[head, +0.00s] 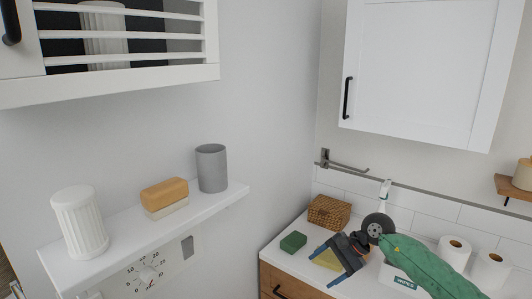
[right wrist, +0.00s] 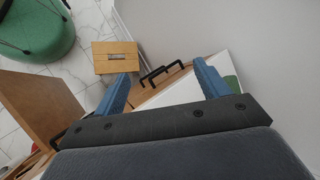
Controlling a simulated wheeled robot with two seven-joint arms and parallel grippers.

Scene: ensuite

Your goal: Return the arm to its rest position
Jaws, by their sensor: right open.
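My right gripper (head: 322,271) is at the lower right of the head view, at the end of my green arm. Its blue fingers are spread and point down to the left, over the front part of the white counter (head: 284,245). In the right wrist view the two fingers of the same gripper (right wrist: 160,72) stand wide apart with nothing between them. A yellow-green block (head: 327,259) shows partly behind the gripper; I cannot tell the gap between them. My left gripper is in neither view.
The counter holds a wicker box (head: 329,212), a green block (head: 293,242) and paper rolls (head: 454,250). A white wall shelf (head: 120,229) at left carries a fluted cup (head: 79,222), a soap-like block (head: 165,196) and a grey cup (head: 211,168). A white cabinet (head: 420,65) hangs above the counter.

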